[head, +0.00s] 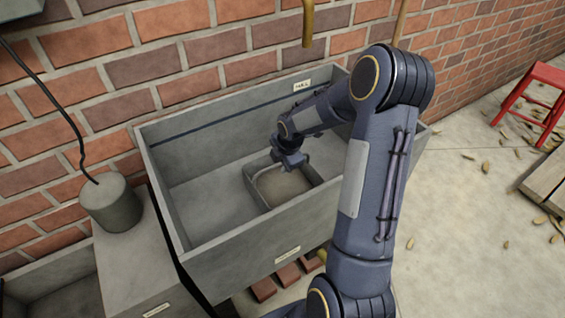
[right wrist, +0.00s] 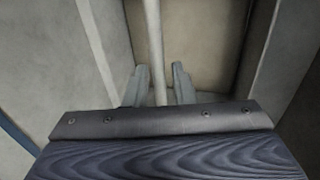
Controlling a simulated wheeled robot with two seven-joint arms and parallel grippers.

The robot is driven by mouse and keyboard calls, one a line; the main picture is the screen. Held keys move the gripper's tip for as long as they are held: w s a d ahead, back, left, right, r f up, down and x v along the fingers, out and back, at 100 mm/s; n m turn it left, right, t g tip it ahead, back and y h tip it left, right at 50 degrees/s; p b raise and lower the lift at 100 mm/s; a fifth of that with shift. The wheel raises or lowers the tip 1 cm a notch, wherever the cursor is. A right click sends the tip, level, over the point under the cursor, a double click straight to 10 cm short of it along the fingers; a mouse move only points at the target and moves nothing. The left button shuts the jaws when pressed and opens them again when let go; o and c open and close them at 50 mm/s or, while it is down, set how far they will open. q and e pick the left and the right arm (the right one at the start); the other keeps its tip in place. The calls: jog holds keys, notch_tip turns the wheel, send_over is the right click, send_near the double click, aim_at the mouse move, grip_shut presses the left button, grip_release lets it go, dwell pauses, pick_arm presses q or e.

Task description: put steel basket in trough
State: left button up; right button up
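The grey trough (head: 235,256) stands against the brick wall. The steel basket (head: 313,172) is an open grey box with a brownish inside. It sits within the trough's walls, toward the right part, and looks upright at floor level. My right gripper (head: 283,165) reaches down over the basket at its handle. In the right wrist view the basket's handle bar (right wrist: 153,40) passes between the two fingers (right wrist: 161,85). The fingers are apart, with a gap between the bar and the right finger. My left gripper is not in view.
A brass spout (head: 308,22) hangs above the trough's back. A grey cylinder (head: 110,203) with a black cable stands on a block at the left. Bricks (head: 288,276) lie under the trough. A red stool (head: 535,98) stands at the far right. The trough's left part is empty.

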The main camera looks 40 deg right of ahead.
jog(key=shift+o, duration=0.6)
jog(key=shift+r, duration=0.1)
jog(key=shift+r, duration=0.2)
jog(key=p+v, duration=0.3)
jog(key=v, duration=0.8)
jog(key=s+a+r+m+t+y, duration=0.1)
jog(key=s+a+r+m, duration=0.7)
jog(key=s, duration=0.1)
jog(key=s+a+m+t+y, duration=0.1)
jog(key=s+a+m+y, duration=0.2)
jog(key=s+a+m, duration=0.7)
jog(key=shift+s+r, duration=0.4)
jog(key=shift+s, duration=0.7)
jog(key=shift+a, duration=0.1)
